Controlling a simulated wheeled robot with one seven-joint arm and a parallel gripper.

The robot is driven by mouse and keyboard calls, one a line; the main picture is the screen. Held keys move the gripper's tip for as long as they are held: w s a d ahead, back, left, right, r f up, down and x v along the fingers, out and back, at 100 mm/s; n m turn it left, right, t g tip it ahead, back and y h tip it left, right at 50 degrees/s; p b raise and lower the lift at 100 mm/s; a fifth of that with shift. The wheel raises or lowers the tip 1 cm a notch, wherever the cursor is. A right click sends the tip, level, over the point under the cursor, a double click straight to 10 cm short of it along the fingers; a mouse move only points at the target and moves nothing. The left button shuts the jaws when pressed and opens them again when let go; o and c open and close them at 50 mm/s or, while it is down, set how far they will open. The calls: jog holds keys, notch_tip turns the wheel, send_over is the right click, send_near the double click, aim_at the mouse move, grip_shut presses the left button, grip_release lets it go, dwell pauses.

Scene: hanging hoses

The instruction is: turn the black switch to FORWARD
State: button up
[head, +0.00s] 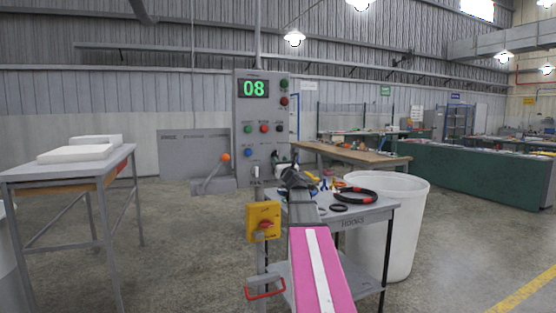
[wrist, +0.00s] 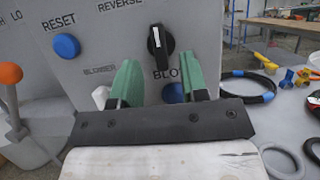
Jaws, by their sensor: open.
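The black switch (wrist: 160,45) is a rotary knob with a white line on the grey control panel (wrist: 100,45). In the wrist view its line points up, tilted slightly left, and the REVERSE label is above it to the left. No FORWARD label is visible there. My gripper (wrist: 160,82) has green fingers, spread apart and empty, just below the switch in the picture; I cannot tell whether they touch the panel. In the head view my gripper (head: 284,166) is at the panel's lower right, and the switch is hard to make out there.
A blue RESET button (wrist: 66,46) sits left of the switch, and another blue button (wrist: 173,92) shows between the fingers. An orange-knobbed lever (head: 226,157) stands left. A hooks table (head: 350,217) with hose rings and a white bin (head: 400,220) are right.

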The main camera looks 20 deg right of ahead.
aim_at(277, 155)
jog(key=v, duration=0.7)
jog(key=shift+s+r, duration=0.1)
jog(key=shift+s, duration=0.2)
jog(key=x, duration=1)
jog(key=shift+w+r, duration=0.25)
jog(key=shift+w, duration=0.05)
grip_shut()
